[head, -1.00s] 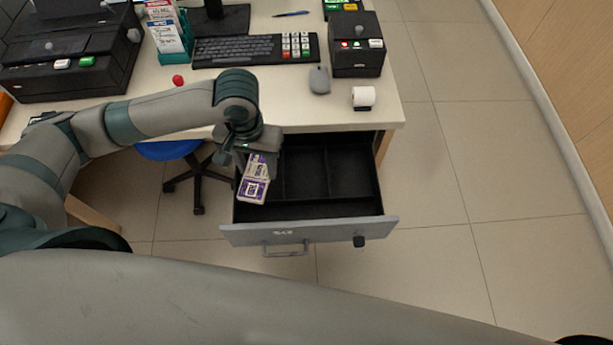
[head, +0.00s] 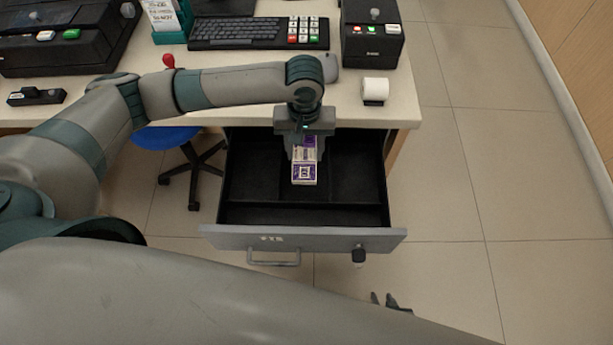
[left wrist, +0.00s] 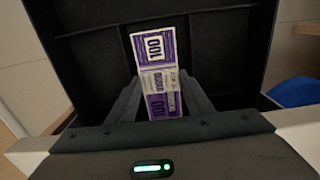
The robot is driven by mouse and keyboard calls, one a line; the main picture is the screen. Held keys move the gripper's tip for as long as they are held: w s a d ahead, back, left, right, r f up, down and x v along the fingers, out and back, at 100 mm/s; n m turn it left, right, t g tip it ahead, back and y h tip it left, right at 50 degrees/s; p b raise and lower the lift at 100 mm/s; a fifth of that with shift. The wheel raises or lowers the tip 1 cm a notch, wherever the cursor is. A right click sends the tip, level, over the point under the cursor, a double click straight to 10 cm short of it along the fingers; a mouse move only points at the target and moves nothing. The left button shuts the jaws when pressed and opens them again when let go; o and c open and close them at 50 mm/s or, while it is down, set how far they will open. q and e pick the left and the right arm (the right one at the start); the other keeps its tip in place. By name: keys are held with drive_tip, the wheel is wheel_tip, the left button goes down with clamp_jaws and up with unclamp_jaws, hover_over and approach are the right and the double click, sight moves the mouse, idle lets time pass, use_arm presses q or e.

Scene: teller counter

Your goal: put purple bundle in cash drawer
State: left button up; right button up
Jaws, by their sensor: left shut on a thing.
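The purple bundle (head: 304,174) is a strapped stack of purple and white notes. My left gripper (head: 305,152) is shut on it and holds it over the middle of the open cash drawer (head: 232,215). In the left wrist view the bundle (left wrist: 154,50) sticks out beyond the two fingers (left wrist: 160,105), marked 100, with the black drawer interior (left wrist: 215,60) behind it. I cannot tell whether the bundle touches the drawer floor. What seem to be my right gripper's fingertips (head: 391,303) show at the bottom, spread apart.
The drawer has dividers, a front compartment and a grey front with a handle (head: 274,262). The counter (head: 350,118) above it holds a keyboard (head: 258,32), a black device (head: 372,45), a paper roll (head: 375,91) and a printer (head: 60,40). A blue stool (head: 165,137) stands left of the drawer.

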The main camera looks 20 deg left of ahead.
sight(304, 164)
use_arm(q)
drive_tip(key=shift+f, duration=3.1)
drive_tip(key=shift+s, duration=0.1)
drive_tip(key=shift+f, duration=1.85)
drive_tip(key=shift+f, duration=0.1)
drive_tip(key=o, duration=1.2)
wheel_tip(304, 164, up, 12)
drive_tip(key=shift+r, duration=0.1)
